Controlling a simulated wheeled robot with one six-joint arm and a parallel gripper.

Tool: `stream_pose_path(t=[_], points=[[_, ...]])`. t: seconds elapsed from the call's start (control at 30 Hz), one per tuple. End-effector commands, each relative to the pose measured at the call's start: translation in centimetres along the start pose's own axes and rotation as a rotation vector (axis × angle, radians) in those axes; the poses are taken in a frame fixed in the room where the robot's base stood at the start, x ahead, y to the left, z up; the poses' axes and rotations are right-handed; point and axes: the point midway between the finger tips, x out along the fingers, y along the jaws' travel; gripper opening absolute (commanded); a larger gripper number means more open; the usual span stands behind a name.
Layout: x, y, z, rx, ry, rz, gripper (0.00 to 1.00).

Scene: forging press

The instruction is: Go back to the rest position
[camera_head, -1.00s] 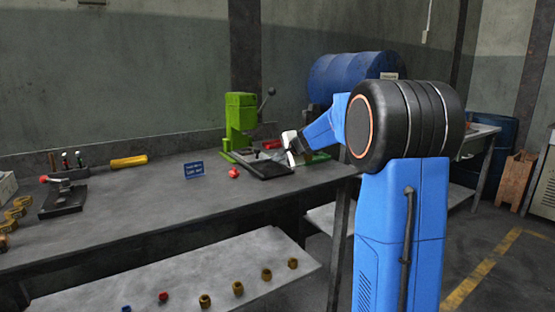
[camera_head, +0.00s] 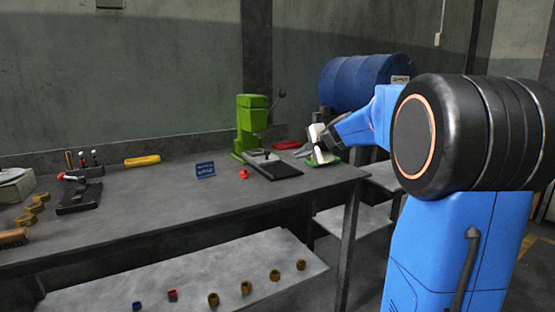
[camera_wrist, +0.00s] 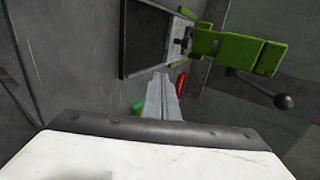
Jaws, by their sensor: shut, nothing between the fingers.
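My gripper (camera_head: 307,149) is at the right end of the workbench, in front of the blue drum, with its fingers shut and nothing between them. In the wrist view the closed fingers (camera_wrist: 162,98) show as a narrow grey wedge in front of the white gripper body. The green press (camera_head: 251,124) stands upright on the bench to the left of my gripper, apart from it. Its black tray (camera_head: 284,172) lies in front of it. In the wrist view the press (camera_wrist: 236,48) is at the upper right, with its lever ending in a dark knob.
A lower shelf (camera_head: 200,277) holds several small rings.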

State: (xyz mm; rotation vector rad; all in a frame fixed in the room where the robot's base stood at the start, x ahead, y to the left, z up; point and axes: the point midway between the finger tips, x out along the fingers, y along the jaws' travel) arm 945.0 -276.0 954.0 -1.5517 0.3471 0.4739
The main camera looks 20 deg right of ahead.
Motion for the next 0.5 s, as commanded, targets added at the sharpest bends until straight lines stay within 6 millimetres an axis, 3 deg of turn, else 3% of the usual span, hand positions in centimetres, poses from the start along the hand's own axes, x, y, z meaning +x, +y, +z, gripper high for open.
stream_pose_path(t=[0.17, 0.27, 0.37, 0.5], points=[[-0.2, 0.1, 0.2, -0.004, -0.002, 0.001, 0.0], [-0.9, 0.5, 1.5, -0.037, -0.014, 0.013, 0.0], [-2.3, 1.7, 4.6, -0.117, -0.048, 0.04, 0.0], [-5.4, 4.9, 10.1, -0.283, -0.111, 0.101, 0.0]])
